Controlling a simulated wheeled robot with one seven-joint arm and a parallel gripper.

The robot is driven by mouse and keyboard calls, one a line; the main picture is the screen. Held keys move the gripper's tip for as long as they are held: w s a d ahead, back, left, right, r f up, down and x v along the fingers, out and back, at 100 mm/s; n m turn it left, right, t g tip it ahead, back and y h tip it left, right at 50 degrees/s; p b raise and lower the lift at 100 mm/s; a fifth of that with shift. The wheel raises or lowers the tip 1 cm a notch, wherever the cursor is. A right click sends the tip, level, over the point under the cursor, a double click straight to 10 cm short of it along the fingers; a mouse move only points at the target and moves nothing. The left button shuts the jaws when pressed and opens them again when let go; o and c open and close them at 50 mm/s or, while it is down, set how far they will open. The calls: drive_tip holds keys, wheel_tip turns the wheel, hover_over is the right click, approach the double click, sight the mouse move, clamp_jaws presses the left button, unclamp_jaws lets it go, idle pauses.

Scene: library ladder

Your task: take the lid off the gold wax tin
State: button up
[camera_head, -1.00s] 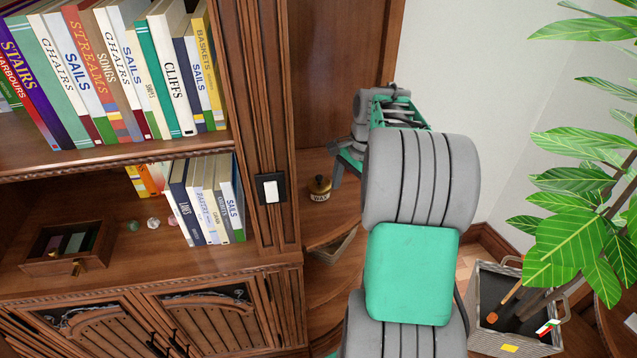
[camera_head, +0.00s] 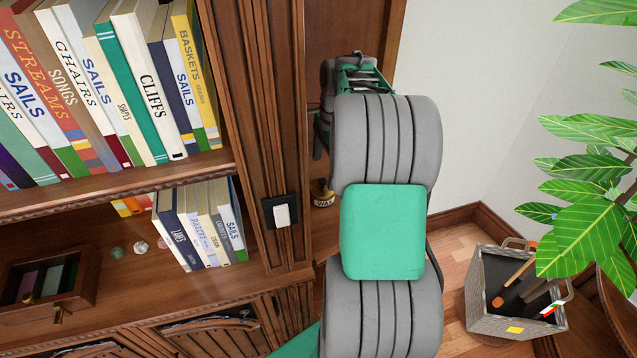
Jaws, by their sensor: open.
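The gold wax tin (camera_head: 321,194) stands on a rounded side shelf of the bookcase, just right of the carved post. It has a dark label lettered "WAX", and its right side is hidden behind my arm. A knob shows on top, so the lid appears to be on. My gripper (camera_head: 318,135) is above the tin in the picture, partly hidden behind my grey and green arm. Its grey fingers point down and it is open. It looks apart from the tin, though the depth between them is hard to judge.
The bookcase holds rows of books (camera_head: 140,80) at left. A light switch (camera_head: 281,213) is on the post. An open drawer box (camera_head: 50,280) and small stones (camera_head: 140,247) sit on the lower shelf. A leafy plant (camera_head: 590,200) and a tool crate (camera_head: 515,295) stand at right.

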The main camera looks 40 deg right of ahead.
sight(323, 180)
drive_tip(key=f, duration=0.3)
drive_tip(key=f+p, duration=0.1)
drive_tip(key=f, duration=0.1)
drive_tip(key=shift+a+f, duration=0.3)
drive_tip(key=shift+f, duration=0.05)
drive_tip(key=c, duration=1.4)
drive_tip(key=shift+r, duration=0.1)
